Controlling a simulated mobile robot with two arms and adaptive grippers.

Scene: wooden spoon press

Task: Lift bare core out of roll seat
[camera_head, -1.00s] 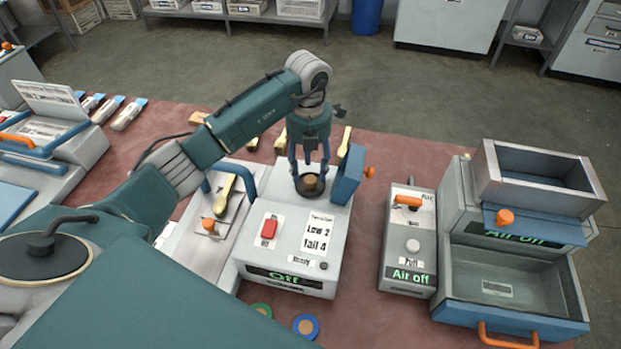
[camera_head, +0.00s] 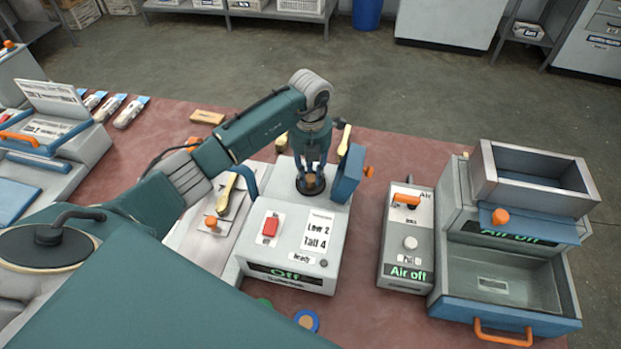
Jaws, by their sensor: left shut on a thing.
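The bare core (camera_head: 311,182) is a small brown cylinder standing in the dark round roll seat (camera_head: 311,193) on top of the grey press unit (camera_head: 270,213). My left gripper (camera_head: 311,174) reaches down from above, its fingers shut on the core. The core still appears to be in or just over the seat; a gap beneath it cannot be made out. The unit's display reads "Off". A blue flap (camera_head: 347,174) stands beside the seat on the right. My right gripper is not in view.
A red button (camera_head: 270,227) is on the unit's top. A wooden spoon (camera_head: 227,195) lies on the plate at left. A control box (camera_head: 407,240) reading "Air off" and a grey bin machine (camera_head: 505,280) stand at right. Colored rolls (camera_head: 307,320) lie in front.

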